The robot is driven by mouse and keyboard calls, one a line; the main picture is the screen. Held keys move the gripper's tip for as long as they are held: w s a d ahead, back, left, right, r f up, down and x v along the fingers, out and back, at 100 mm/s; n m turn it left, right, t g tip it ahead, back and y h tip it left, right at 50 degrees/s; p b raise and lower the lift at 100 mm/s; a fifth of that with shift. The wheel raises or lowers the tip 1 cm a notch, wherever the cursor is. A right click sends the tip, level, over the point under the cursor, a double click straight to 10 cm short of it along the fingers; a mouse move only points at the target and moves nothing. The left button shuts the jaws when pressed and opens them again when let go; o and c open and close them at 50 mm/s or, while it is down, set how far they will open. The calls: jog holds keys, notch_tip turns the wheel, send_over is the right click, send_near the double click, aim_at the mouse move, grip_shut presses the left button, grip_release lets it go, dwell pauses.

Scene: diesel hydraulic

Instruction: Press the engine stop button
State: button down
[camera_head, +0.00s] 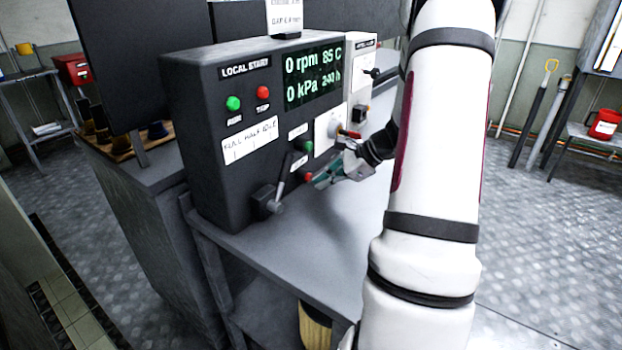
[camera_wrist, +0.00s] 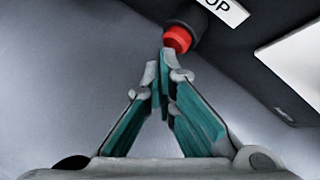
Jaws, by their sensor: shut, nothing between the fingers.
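The red stop button (camera_head: 308,177) is the lower of two small buttons on the front of the dark control box. In the wrist view the red button (camera_wrist: 178,38) stands out on a black collar, beside a white label whose visible end reads "OP". My gripper (camera_head: 318,181) is at the button, its teal fingers just right of it in the head view. In the wrist view my gripper's fingertips (camera_wrist: 162,66) are together, empty, and just below the red cap. I cannot tell whether they touch it.
A lever (camera_head: 277,195) stands left of the button. The display (camera_head: 314,73) reads 0 rpm and 0 kPa. The bench top (camera_head: 300,240) below is clear.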

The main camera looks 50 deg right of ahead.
jog(key=shift+s, duration=0.5)
jog(key=shift+s+d+p, duration=0.2)
jog(key=shift+s, duration=1.05)
jog(key=shift+s+d+p, duration=0.15)
jog(key=shift+s+d, duration=0.05)
jog(key=shift+s, duration=1.05)
